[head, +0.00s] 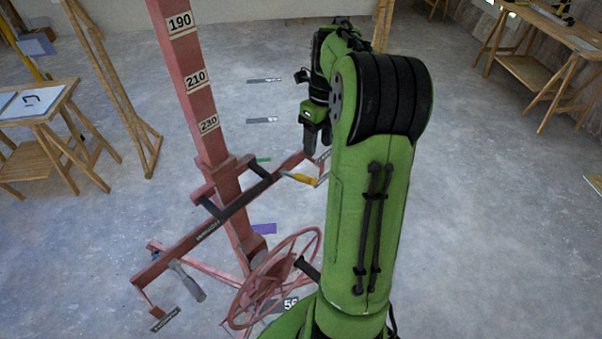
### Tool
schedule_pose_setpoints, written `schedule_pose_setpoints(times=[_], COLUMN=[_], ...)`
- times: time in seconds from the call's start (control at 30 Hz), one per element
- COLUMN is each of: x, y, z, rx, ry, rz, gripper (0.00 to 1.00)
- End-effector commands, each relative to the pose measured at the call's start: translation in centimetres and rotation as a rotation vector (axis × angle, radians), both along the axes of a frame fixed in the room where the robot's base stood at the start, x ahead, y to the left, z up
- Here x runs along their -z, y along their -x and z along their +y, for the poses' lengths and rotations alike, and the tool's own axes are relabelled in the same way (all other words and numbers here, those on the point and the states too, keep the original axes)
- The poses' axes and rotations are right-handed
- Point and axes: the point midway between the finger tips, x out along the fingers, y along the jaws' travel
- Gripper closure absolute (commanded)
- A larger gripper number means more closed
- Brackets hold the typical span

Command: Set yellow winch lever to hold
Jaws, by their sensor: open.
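A red panel lift with an upright mast (190,90) stands left of centre, with a spoked red winch wheel (262,283) low on it. A short lever with a yellow grip (297,178) sits at the right end of the lift's red crossbar, partly close to my arm. Its exact setting is hard to read. A second lever with a grey grip (190,284) hangs near the crossbar's left end. My gripper (317,150) points down just above the yellow grip, apparently apart from it. It is open, and its fingertips are small and partly hidden by my green arm.
Wooden workbenches stand at the left (45,115) and at the upper right (540,70). The grey concrete floor (500,220) is clear on the right. My arm hides the area behind it.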

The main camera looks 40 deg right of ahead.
Motion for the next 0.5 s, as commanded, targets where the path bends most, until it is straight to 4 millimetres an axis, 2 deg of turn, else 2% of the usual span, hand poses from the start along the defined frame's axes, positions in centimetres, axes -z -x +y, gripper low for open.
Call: schedule_pose_setpoints(times=[0.03,0.3,0.5], x=[1.7,8.6,12.4], y=[0.0,0.1,0.0], z=[0.2,1.0,1.4], rx=[-0.004,-0.004,-0.006], ry=[-0.005,-0.004,-0.002], rz=[0.005,0.005,0.001], gripper=[0.5,0.5,0.5])
